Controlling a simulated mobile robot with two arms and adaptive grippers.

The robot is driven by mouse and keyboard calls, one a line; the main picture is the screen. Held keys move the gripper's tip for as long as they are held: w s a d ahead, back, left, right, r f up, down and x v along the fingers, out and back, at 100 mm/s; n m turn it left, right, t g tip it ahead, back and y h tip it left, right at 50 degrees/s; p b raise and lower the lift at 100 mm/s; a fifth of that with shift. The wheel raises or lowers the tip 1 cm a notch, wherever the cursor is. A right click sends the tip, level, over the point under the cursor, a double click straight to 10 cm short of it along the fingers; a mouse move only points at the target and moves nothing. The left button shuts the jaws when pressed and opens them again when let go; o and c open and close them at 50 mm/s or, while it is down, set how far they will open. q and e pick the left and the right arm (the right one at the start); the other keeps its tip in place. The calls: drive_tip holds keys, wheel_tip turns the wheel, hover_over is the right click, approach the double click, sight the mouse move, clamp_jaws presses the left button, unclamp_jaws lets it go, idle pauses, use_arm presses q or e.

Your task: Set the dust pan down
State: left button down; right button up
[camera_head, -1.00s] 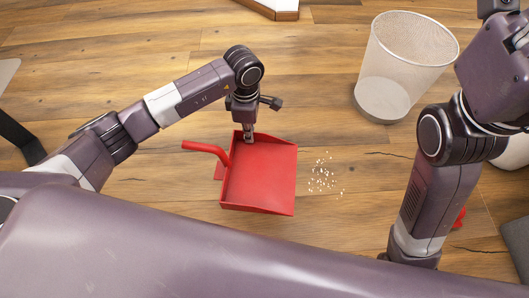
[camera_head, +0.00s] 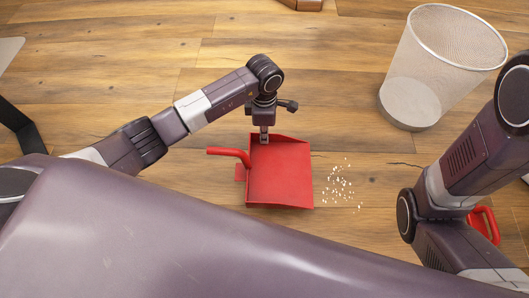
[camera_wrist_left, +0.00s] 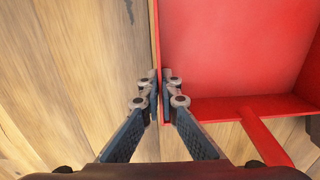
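The red dust pan (camera_head: 283,175) is at or just above the wooden floor in the middle of the head view, its open side toward the right. Its handle points left. My left gripper (camera_head: 264,138) is at the pan's back left corner. In the left wrist view, the fingers (camera_wrist_left: 159,97) are closed on either side of the thin red pan wall (camera_wrist_left: 225,45). Whether the pan's base touches the floor is hard to tell. My right gripper is hidden behind my own arm at the right.
Small white crumbs (camera_head: 338,187) lie on the floor right of the pan. A white mesh bin (camera_head: 440,70) stands at the back right. A red handle-like object (camera_head: 486,226) shows partly behind my right arm. The floor behind the pan is clear.

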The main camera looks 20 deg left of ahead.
use_arm(q)
wheel_tip(320, 180, down, 8)
drive_tip(key=b, duration=0.4)
drive_tip(key=shift+r, duration=0.25)
drive_tip(key=c, duration=2.6)
unclamp_jaws()
drive_tip(key=shift+f, duration=0.2)
drive_tip(key=o, duration=0.4)
drive_tip(key=shift+o, duration=0.2)
